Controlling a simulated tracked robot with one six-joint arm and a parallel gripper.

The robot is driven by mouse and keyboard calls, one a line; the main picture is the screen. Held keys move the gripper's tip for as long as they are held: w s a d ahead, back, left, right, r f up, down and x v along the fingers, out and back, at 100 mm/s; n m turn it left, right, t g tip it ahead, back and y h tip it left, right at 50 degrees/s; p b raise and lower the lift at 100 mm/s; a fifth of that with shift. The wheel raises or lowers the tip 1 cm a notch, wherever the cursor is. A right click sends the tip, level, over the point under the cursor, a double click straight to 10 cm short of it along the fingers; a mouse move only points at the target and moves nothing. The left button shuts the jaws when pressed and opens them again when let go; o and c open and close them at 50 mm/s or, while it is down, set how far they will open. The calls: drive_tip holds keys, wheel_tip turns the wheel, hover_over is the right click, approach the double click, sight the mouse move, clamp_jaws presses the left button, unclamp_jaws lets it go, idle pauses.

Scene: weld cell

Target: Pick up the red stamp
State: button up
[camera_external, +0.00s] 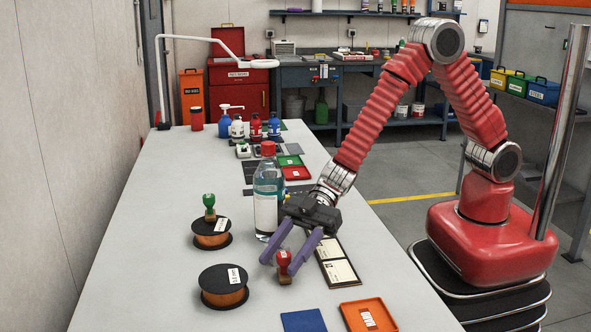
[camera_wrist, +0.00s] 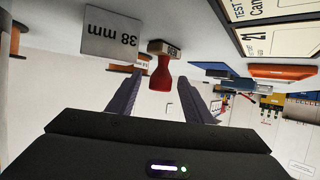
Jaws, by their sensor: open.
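The red stamp (camera_external: 284,266) has a red handle on a wooden base and stands upright on the white table (camera_external: 150,240). My gripper (camera_external: 279,264) is open, with its two purple fingers reaching down on either side of the stamp. In the wrist view, the red stamp (camera_wrist: 161,68) shows upside down between the open fingers of my gripper (camera_wrist: 165,95), nearer their far ends. I cannot tell whether either finger touches it.
A clear bottle with a red cap (camera_external: 267,195) stands just behind my gripper. A spool (camera_external: 223,287) lies to the left, and another spool (camera_external: 212,238) carries a green stamp (camera_external: 209,203). A dark card folder (camera_external: 337,262), an orange tray (camera_external: 368,315) and a blue pad (camera_external: 303,321) lie nearby.

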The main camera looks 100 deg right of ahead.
sight(284, 255)
drive_tip(key=shift+c, duration=0.5)
drive_tip(key=c, duration=1)
wheel_tip(284, 255, up, 10)
idle(0.5)
